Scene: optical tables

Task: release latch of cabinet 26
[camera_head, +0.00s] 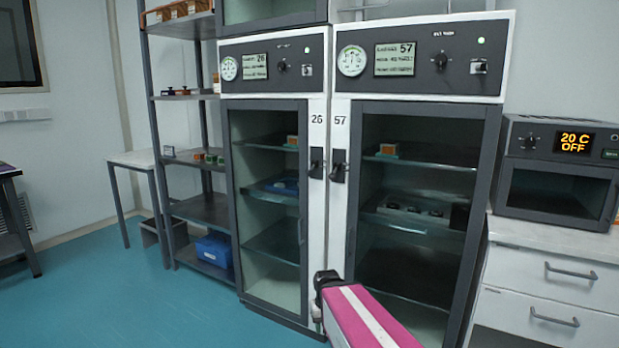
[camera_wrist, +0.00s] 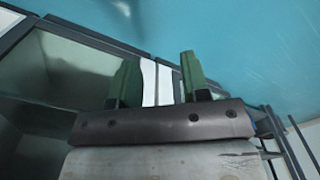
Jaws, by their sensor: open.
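Cabinet 26 (camera_head: 234,105) is the left of two tall glass-door cabinets in the head view. Its door (camera_head: 268,230) looks shut. Its dark latch (camera_head: 316,163) sits on the white strip at the door's right side, under the number 26. My gripper (camera_wrist: 157,80) is open in the wrist view, with two green fingers apart and nothing between them. Behind the fingers show a white strip, dark glass and teal floor. In the head view the dark end of my pink arm is low in front of the cabinets, below the latch. The latch cannot be made out in the wrist view.
Cabinet 57 (camera_head: 485,115) stands right beside it, with a similar latch (camera_head: 339,166) close by. An oven (camera_head: 560,180) rests on a white drawer unit (camera_head: 550,270) at right. Shelves with a blue bin (camera_head: 214,250) stand at left. The floor at left front is clear.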

